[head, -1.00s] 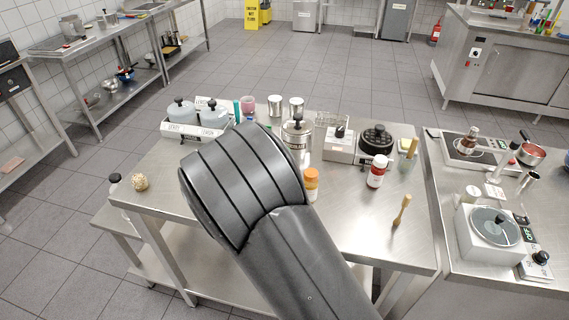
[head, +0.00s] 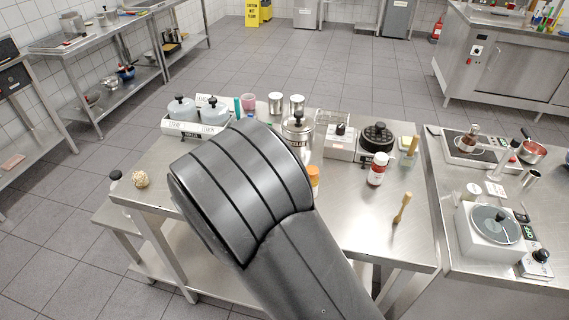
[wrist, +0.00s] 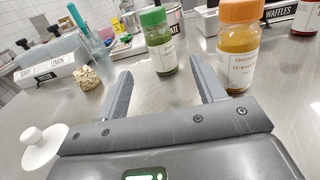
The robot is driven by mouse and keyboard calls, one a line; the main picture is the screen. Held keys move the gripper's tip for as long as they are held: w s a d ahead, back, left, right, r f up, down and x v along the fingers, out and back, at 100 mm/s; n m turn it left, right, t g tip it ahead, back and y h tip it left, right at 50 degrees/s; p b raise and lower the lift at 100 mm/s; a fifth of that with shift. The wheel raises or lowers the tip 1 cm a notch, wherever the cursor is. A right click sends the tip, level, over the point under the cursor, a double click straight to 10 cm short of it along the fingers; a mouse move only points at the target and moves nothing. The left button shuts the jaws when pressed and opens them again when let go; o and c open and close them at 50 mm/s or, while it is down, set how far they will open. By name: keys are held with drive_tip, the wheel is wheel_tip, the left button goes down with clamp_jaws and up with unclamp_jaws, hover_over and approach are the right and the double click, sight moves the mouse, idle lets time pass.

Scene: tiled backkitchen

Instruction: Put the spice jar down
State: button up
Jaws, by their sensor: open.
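My gripper (wrist: 161,68) is open and empty, low over the steel table in the wrist view; my arm hides it in the head view. A spice jar with a green lid (wrist: 160,45) stands upright on the table just beyond the gap between the fingertips. A spice jar with an orange lid (wrist: 238,45) stands upright beside the right finger, at its outer side; in the head view the orange-lidded jar (head: 314,176) is partly behind my arm. I cannot tell which jar the task means.
The steel table (head: 350,225) has a syrup dispenser tray (head: 190,130) at the back left and a steel canister (head: 298,130) and waffle maker (head: 377,138) at the back.

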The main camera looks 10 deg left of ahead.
wheel_tip(320, 180, up, 5)
drive_tip(key=f, duration=0.2)
drive_tip(key=w+f, duration=0.1)
drive_tip(key=f, duration=0.1)
drive_tip(key=shift+w+f, duration=0.25)
drive_tip(key=shift+f, duration=0.2)
drive_tip(key=w, duration=1)
drive_tip(key=shift+w, duration=0.3)
drive_tip(key=shift+c, duration=0.4)
drive_tip(key=c, duration=1.1)
drive_tip(key=shift+r, duration=0.1)
